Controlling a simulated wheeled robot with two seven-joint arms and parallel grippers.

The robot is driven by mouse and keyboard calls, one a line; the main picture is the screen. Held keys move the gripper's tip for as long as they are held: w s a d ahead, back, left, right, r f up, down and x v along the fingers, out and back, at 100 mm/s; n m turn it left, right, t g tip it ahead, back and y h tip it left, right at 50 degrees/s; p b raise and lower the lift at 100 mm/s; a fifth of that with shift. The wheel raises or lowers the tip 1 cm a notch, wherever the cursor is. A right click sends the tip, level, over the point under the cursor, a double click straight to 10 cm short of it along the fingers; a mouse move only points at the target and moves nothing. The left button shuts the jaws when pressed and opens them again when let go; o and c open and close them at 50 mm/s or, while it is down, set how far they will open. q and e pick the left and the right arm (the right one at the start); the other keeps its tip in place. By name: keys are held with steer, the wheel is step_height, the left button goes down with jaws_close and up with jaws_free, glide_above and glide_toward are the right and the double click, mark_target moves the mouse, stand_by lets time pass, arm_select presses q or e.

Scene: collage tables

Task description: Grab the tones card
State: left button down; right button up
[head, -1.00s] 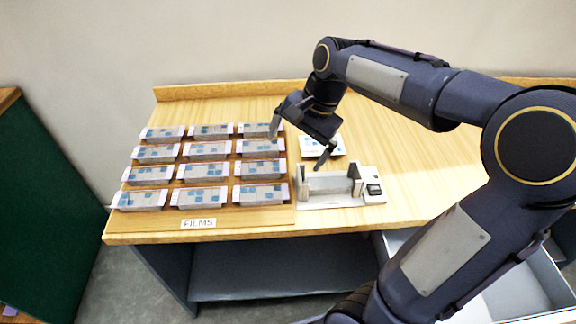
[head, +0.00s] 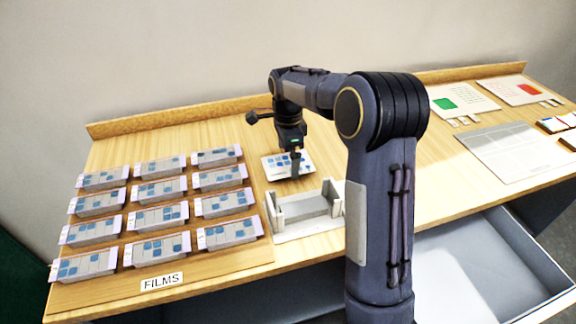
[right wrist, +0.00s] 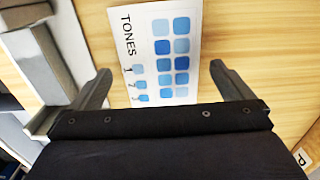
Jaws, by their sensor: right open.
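The tones card (head: 275,167) is a white card with blue squares, lying on the wooden table behind the white-and-grey holder. In the right wrist view the card (right wrist: 186,40) shows the word TONES and rows of blue squares. My right gripper (head: 295,170) is over the card in the head view and hides part of it. In the right wrist view its two fingers (right wrist: 160,82) are spread apart on either side of the card, with nothing between them gripped. I cannot tell its exact height above the card. My left gripper is not in view.
Several film packs (head: 160,190) stand in rows on a board at the left, with a FILMS label (head: 162,282). The white-and-grey holder (head: 306,209) stands just in front of the card. Sheets with green (head: 445,104) and red patches lie at the back right. An open grey drawer (head: 480,270) juts out below.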

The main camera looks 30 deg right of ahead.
steer(key=shift+f, duration=0.5)
steer(key=c, duration=0.9)
steer(key=shift+o, duration=0.2)
